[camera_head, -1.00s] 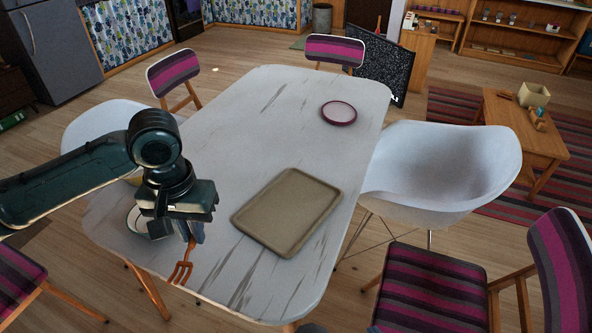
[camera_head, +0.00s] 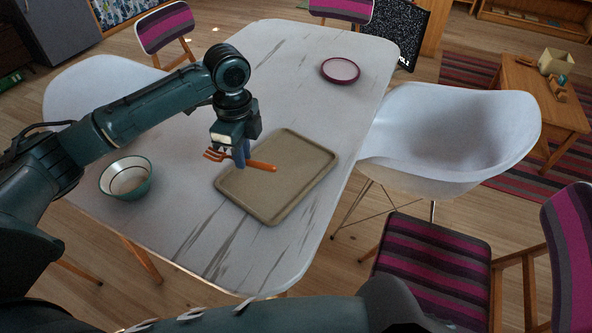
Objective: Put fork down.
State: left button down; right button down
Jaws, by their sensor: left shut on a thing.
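An orange fork (camera_head: 262,166) is held in my left gripper (camera_head: 241,158), which is shut on it. The fork lies roughly level, with its tines to the left and its handle to the right. It is over the left part of a tan rectangular tray (camera_head: 283,195) on the white table (camera_head: 190,205). It looks to be above the tray, but I cannot tell the exact gap. My right gripper is not in view; only part of a dark arm of mine shows along the bottom edge.
A green-rimmed white bowl (camera_head: 126,178) stands on the table at the left. A plate with a maroon rim (camera_head: 340,71) lies at the far right of the table. White chairs (camera_head: 446,138) and striped chairs (camera_head: 434,284) surround it. The table's middle is clear.

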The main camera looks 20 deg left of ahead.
pick_arm(q)
jog(key=m, duration=0.1)
send_over(253, 192)
jog(key=shift+m, duration=0.3)
notch_tip(253, 192, down, 5)
jog(key=shift+s+f, duration=0.1)
jog(key=shift+f, duration=0.05)
notch_tip(253, 192, down, 5)
jog(key=shift+f+b, duration=0.15)
jog(key=shift+b, duration=0.3)
jog(key=c, duration=1.4)
grip_release()
jog(key=shift+c, duration=0.2)
notch_tip(253, 192, up, 12)
jog(key=shift+p, duration=0.45)
